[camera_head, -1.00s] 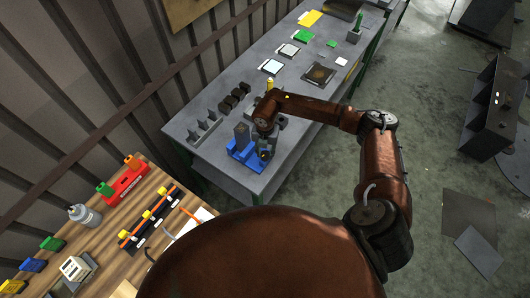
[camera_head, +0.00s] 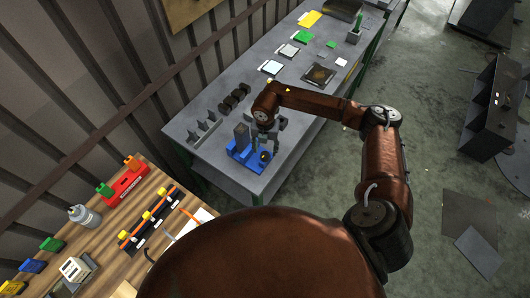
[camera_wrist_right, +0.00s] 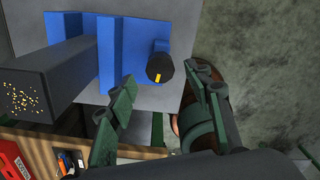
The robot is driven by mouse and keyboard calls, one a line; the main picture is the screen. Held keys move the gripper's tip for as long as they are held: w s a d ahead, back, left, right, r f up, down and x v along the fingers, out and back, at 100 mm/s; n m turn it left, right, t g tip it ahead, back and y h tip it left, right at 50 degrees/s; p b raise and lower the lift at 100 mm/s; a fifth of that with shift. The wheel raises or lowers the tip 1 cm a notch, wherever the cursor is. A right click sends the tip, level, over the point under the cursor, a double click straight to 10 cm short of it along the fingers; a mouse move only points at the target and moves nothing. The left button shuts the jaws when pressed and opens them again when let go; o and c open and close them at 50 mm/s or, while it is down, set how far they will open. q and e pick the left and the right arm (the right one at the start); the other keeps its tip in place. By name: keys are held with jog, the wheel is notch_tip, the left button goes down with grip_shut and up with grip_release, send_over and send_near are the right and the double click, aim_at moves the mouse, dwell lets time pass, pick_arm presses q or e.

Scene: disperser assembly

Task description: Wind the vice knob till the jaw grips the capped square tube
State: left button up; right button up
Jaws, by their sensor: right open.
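The blue vice (camera_head: 248,163) sits on the grey bench's near end; it also shows in the right wrist view (camera_wrist_right: 145,30). The dark grey square tube (camera_head: 242,134) stands upright in it. In the right wrist view the tube's speckled end (camera_wrist_right: 25,95) faces the camera, beside the blue jaw (camera_wrist_right: 107,62); whether they touch I cannot tell. The black knob with a yellow mark (camera_wrist_right: 159,70) is at the vice's right side. My right gripper (camera_wrist_right: 170,97) is open, its fingers apart and clear of the knob. In the head view my right gripper (camera_head: 264,142) is just above the knob. My left gripper is out of view.
A dark grey rack (camera_head: 204,130) and dark round parts (camera_head: 234,101) stand behind the vice on the bench. A wooden table (camera_head: 105,235) with a red holder (camera_head: 125,184) is at the left. Floor is open right of the bench.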

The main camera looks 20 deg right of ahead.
aim_at(265, 155)
notch_tip(265, 155, up, 8)
jog(key=shift+r, duration=0.2)
